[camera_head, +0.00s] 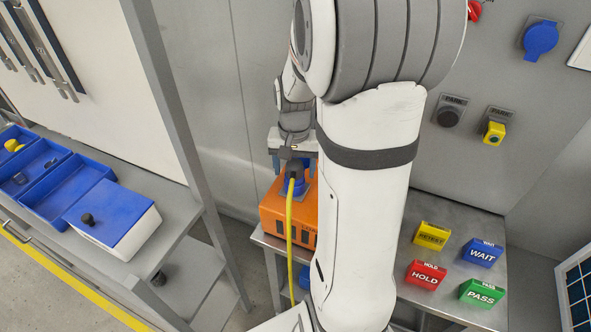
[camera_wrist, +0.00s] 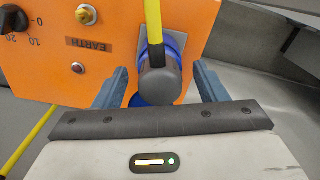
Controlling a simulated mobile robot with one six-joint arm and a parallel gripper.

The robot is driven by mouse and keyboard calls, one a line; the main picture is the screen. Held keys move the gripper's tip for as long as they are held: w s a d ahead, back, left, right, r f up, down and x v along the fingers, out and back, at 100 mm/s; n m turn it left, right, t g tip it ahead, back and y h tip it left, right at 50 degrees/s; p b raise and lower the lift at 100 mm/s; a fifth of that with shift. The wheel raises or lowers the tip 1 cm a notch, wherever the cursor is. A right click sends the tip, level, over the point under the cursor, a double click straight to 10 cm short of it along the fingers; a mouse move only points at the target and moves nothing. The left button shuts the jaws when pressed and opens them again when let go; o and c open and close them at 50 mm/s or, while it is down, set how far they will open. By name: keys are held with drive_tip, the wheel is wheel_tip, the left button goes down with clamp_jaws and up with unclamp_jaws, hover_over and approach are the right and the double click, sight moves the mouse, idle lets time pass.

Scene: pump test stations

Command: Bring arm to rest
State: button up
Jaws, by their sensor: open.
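My gripper (camera_head: 294,166) is just above the orange test unit (camera_head: 270,213), partly hidden by my own arm in the head view. In the wrist view its two blue fingers (camera_wrist: 163,84) are spread apart, one on each side of a dark plug (camera_wrist: 158,80) with a yellow cable. Gaps show between the fingers and the plug. The plug sits at a blue socket (camera_wrist: 178,45) on the orange unit's panel. My arm reaches down from the top of the head view and is not folded in.
A metal bench holds the RETEST, WAIT, HOLD and PASS blocks (camera_head: 482,252) at right. A shelf at left carries blue bins (camera_head: 62,190) and a blue-lidded white box (camera_head: 130,238). The yellow cable (camera_head: 289,240) hangs down in front of the orange unit. A grey post (camera_head: 190,140) stands left.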

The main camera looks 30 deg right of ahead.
wheel_tip(320, 180, up, 6)
drive_tip(key=shift+r, duration=0.15)
drive_tip(key=shift+s+a+r, duration=0.2)
drive_tip(key=shift+a, duration=0.1)
drive_tip(key=s+a+r+n+t, duration=0.3)
drive_tip(key=s+a+n, duration=0.3)
drive_tip(key=s+a, duration=0.4)
drive_tip(key=shift+s+a+r+n, duration=0.15)
drive_tip(key=shift+s+r+n, duration=0.15)
drive_tip(key=shift+s, duration=0.4)
drive_tip(key=shift+s+a, duration=0.2)
drive_tip(key=shift+s, duration=0.15)
